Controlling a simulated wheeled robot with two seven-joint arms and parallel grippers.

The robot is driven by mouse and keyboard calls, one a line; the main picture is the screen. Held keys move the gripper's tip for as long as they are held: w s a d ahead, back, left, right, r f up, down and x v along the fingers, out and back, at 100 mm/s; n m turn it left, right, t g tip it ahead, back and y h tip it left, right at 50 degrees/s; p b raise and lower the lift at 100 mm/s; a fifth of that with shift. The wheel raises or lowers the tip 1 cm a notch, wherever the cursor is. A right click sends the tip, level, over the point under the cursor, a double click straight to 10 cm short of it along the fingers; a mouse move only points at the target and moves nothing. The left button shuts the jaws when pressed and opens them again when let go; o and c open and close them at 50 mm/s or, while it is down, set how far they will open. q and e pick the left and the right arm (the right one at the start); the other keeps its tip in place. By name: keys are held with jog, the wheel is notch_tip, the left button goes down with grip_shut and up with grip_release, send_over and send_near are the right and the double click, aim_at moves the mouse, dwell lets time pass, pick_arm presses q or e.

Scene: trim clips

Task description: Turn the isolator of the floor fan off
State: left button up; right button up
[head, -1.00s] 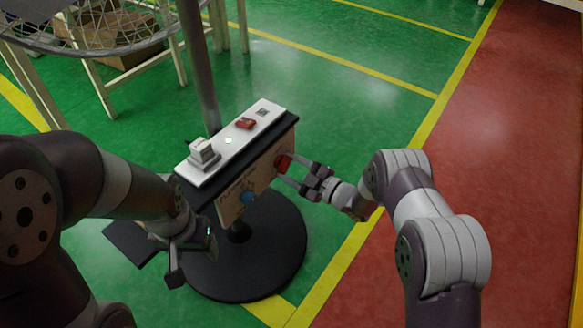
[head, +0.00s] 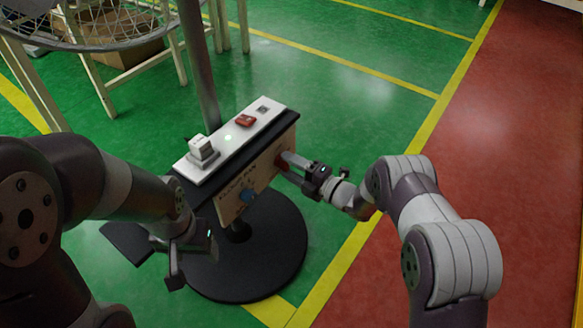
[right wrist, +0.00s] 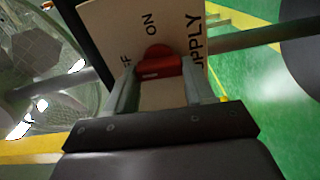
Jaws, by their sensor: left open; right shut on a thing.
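The floor fan's control box stands on a post above a round black base (head: 255,270). My right gripper (head: 290,163) is shut on the red knob. In the right wrist view the red knob (right wrist: 160,62) sits between the two fingers, below the printed word ON; letters ending in FF show to the left, and PPLY to the right. My left gripper (head: 192,262) is open and empty, lower left of the box.
The fan's wire cage (head: 105,30) and a pole are behind. Green floor lies free at the back right, red floor further right.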

jog(key=shift+f+n, duration=0.1)
jog(key=shift+n, duration=0.4)
jog(key=o, duration=1)
jog(key=shift+o, duration=0.2)
jog(key=shift+s+d, duration=0.15)
jog(key=shift+d, duration=0.05)
jog(key=p+v, duration=0.4)
jog(key=v, duration=0.8)
jog(key=shift+s+d, duration=0.1)
